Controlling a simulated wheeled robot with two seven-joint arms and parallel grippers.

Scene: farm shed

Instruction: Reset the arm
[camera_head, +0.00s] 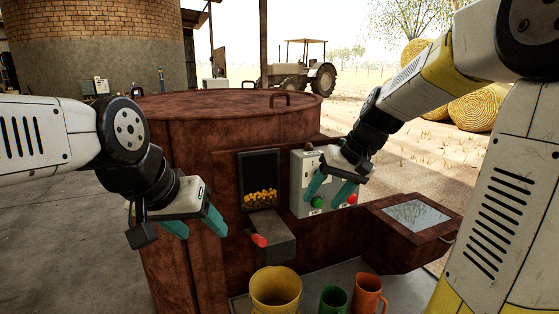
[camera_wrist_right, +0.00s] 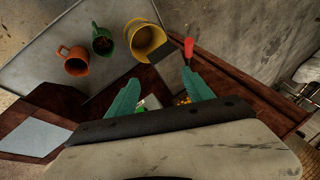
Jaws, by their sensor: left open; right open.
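My left gripper (camera_head: 196,224) is open and empty at the left of the brown machine (camera_head: 190,120). My right gripper (camera_head: 332,190) is open and empty in front of the grey control box (camera_head: 299,178), covering part of it. The right gripper's teal fingers also show spread apart in the right wrist view (camera_wrist_right: 162,90). A green button (camera_head: 317,202) and a red button (camera_head: 352,199) show beside the right fingers. A dispenser with a red-tipped lever (camera_head: 259,240) sits below a window with yellow pieces (camera_head: 260,197).
A yellow bucket (camera_head: 276,291), a green cup (camera_head: 333,299) and an orange mug (camera_head: 368,294) stand on a grey tray (camera_wrist_right: 72,28) below the dispenser. A brown box with a glass top (camera_head: 415,214) juts out at right. Open floor lies at left.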

